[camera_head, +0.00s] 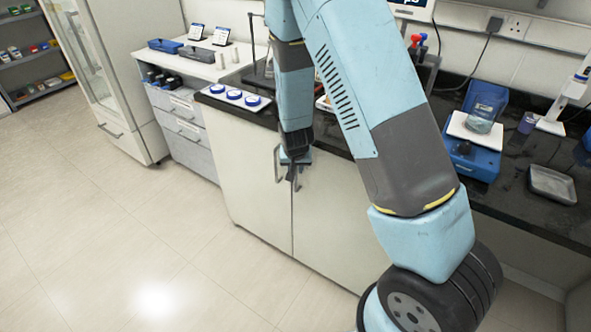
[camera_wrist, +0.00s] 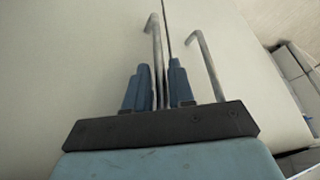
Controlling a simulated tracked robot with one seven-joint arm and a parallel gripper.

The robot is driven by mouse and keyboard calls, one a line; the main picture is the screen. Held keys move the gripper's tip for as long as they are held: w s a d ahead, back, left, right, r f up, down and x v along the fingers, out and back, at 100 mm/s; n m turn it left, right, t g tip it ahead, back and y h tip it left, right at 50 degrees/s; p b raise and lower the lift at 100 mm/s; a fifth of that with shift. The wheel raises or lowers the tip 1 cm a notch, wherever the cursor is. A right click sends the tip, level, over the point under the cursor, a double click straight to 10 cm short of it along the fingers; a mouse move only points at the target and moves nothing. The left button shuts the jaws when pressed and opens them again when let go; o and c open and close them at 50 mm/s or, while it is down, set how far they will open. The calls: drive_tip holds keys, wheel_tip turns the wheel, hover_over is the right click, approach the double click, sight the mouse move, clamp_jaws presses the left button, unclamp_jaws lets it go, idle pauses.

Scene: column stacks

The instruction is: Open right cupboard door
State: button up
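The cupboard's right door (camera_head: 330,222) is closed, its front level with the left door (camera_head: 243,180); a thin seam runs between them. My gripper (camera_head: 294,176) is at the seam, pointing at the door fronts. In the wrist view, which looks turned over, my gripper's two blue fingers (camera_wrist: 159,88) stand either side of the right door's bar handle (camera_wrist: 155,50). The gap between them is narrow; whether they press on the bar is unclear. The left door's handle (camera_wrist: 207,65) is outside the fingers; it also shows in the head view (camera_head: 277,163).
A dark worktop (camera_head: 510,207) runs above the doors, with a blue scale (camera_head: 472,160) and a grey tray (camera_head: 552,185) on it. Grey drawers (camera_head: 185,130) and a glass-fronted cabinet (camera_head: 105,75) stand left. The floor (camera_head: 120,235) before the doors is clear.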

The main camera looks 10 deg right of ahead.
drive_tip(key=shift+x, duration=0.85)
drive_tip(key=shift+c, duration=0.3)
clamp_jaws()
